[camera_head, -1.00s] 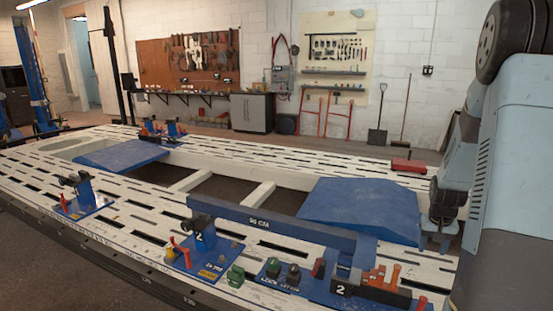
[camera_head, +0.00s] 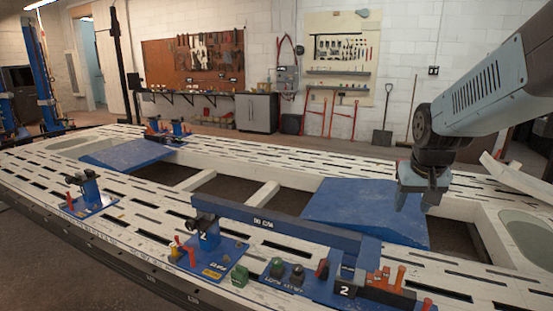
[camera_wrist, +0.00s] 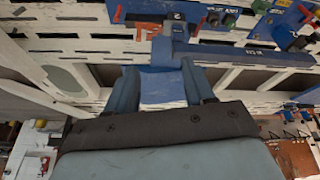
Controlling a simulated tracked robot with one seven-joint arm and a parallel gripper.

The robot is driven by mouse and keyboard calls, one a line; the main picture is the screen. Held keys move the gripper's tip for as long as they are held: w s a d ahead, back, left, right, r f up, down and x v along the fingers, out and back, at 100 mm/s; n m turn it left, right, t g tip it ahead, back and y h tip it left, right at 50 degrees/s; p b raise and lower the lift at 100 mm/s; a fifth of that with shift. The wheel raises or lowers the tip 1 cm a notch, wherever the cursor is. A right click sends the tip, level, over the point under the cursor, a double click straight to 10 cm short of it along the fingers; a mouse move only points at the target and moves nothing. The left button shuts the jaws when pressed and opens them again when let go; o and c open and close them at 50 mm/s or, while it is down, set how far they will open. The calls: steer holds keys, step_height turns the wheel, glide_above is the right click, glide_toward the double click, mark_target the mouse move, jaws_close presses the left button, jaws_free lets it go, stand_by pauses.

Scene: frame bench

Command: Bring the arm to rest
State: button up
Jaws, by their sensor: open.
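My gripper (camera_head: 416,203) hangs over the right part of the white frame bench (camera_head: 95,230), fingers pointing down, beside and partly in front of a blue ramp plate (camera_head: 350,207). Its two fingers are apart with nothing between them. In the wrist view my gripper (camera_wrist: 163,85) shows both blue fingers spread, with the blue plate (camera_wrist: 162,88) visible between and beyond them. My arm reaches in from the upper right of the head view.
A blue beam (camera_head: 285,226) runs along the bench to a clamp marked 2 (camera_head: 350,285). Other blue clamp fixtures stand at the left (camera_head: 90,192) and front middle (camera_head: 208,250). Openings lie between the bench rails. A grey cabinet (camera_head: 257,112) stands by the back wall.

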steer(key=s+a+r+n, duration=0.1)
steer(key=s+a+r, duration=0.1)
steer(key=s, duration=0.4)
steer(key=s+a+r+t+y, duration=0.1)
steer(key=s+a+r, duration=0.2)
steer(key=s+a, duration=0.2)
steer(key=shift+s+a+n+t, duration=0.15)
steer(key=shift+s+n+t, duration=0.2)
steer(key=shift+s, duration=0.45)
stand_by(0.4)
